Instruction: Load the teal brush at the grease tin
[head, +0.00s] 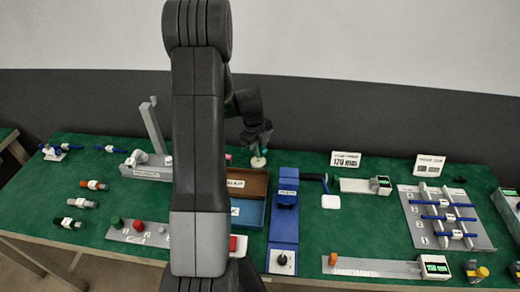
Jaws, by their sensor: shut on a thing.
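My gripper (258,140) is at the back middle of the green table, just right of my arm's upright links. It is shut on a small, slim teal thing (259,151), which looks like the teal brush and points down. Directly below it is a small, pale, round thing (258,162), which may be the grease tin. The brush tip is too small to tell whether it touches the tin or is just above it. My arm hides part of the table's middle.
A brown and blue tray (254,184) and a tall blue unit (285,225) stand in front of my gripper. A grey post (152,125) stands to the left. At the right is a rack (445,238) with blue-handled tools. Small signs (345,159) stand along the back.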

